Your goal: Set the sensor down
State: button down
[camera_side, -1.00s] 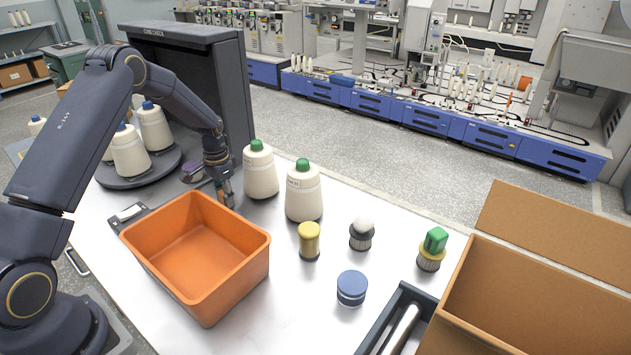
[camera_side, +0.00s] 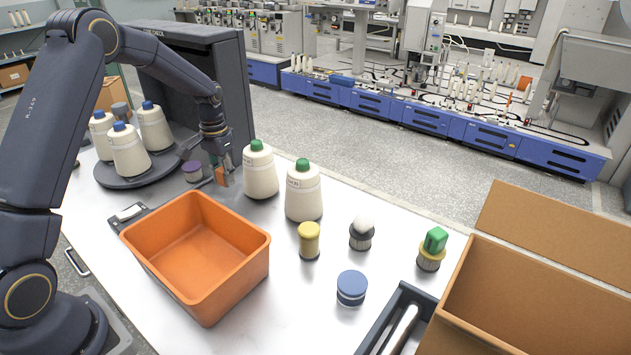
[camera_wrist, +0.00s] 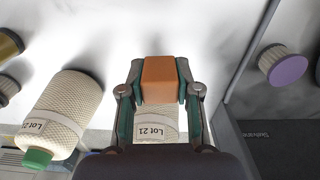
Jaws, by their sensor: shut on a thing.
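My gripper (camera_side: 218,162) is shut on a small orange-brown block (camera_side: 222,176), which appears to be the sensor. In the wrist view the block (camera_wrist: 160,78) sits squarely between the two fingertips. In the side view it hangs just behind the orange bin and left of a green-capped cone. It appears to be above the table, though its underside and the gap are hard to judge.
The orange bin (camera_side: 150,248) stands in front. Two green-capped cones (camera_side: 260,172) (camera_side: 303,195) stand to the right. A purple-topped cylinder (camera_side: 192,171) and a dark turntable (camera_side: 130,178) with blue-capped cones are to the left. The table's middle right holds several small parts.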

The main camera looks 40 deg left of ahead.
jog(key=s+d, duration=0.1)
jog(key=d, duration=1)
jog(key=shift+m, duration=0.4)
notch_tip(320, 180, down, 5)
jog(key=shift+r, duration=0.1)
jog(key=shift+f, duration=2.05)
jog(key=shift+f, duration=0.1)
jog(key=c, duration=0.8)
grip_release()
